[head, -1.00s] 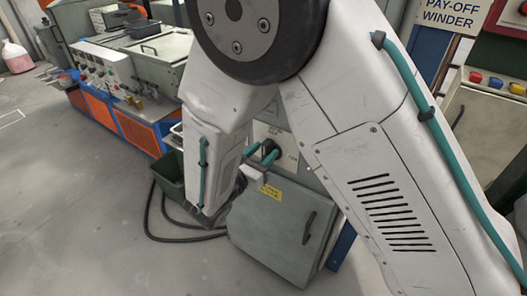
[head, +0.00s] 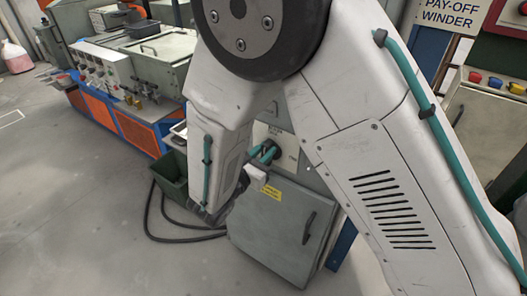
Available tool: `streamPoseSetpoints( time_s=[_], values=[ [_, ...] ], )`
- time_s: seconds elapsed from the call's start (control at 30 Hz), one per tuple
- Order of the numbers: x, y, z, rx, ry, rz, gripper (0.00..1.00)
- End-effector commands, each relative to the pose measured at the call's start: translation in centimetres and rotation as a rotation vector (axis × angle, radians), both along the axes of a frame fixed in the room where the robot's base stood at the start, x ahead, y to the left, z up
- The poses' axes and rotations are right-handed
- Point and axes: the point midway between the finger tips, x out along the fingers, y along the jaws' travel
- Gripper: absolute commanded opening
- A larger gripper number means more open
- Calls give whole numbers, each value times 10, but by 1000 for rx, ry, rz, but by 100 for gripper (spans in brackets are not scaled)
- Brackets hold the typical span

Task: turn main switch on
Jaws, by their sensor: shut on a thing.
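The main switch (head: 274,149) is a dark rotary knob on a pale plate, on the upper front of a grey-green cabinet (head: 262,238). Print beside the knob is too small to read. My gripper (head: 268,152) is at the knob, with its teal fingers shut on it. The fingers and my arm cover much of the knob, so its exact angle cannot be told.
The cabinet door has a dark handle (head: 309,228) and a yellow label (head: 271,192). A dark green bin (head: 172,175) and black cables (head: 170,237) are left of the cabinet. Grey floor (head: 70,200) at the left is clear.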

Motion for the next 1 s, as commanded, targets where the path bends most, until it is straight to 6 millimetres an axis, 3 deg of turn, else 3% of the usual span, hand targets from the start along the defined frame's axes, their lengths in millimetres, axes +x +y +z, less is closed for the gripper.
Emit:
streamPoseSetpoints(
  time_s=[1.0],
  values=[
    [-11,-13,-11,717,-558,1,0]
  ],
)
